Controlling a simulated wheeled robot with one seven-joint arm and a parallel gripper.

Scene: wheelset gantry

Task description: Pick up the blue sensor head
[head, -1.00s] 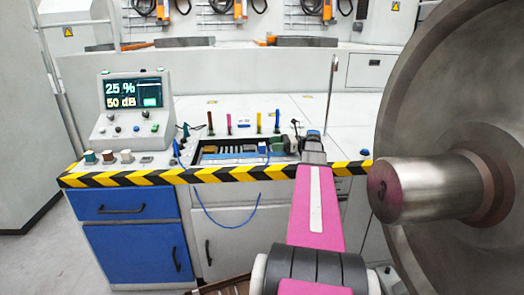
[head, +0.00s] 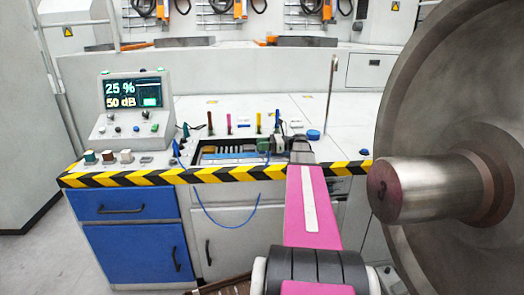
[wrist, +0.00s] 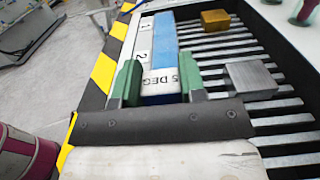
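My gripper (wrist: 160,82) has two green fingers, set apart, in the wrist view, low over the slotted tray in the bench. In the head view my gripper (head: 277,145) is at the tray's right end and partly hidden. A round blue piece (head: 313,134) stands on the bench to its right. Which blue thing is the sensor head is unclear.
A brass block (wrist: 215,20) and a grey metal block (wrist: 251,79) lie on the tray's ribs. A blue cable (head: 240,224) hangs over the striped bench edge (head: 120,178). A large wheel with its axle (head: 425,188) fills the right. Several coloured upright pieces stand behind the tray.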

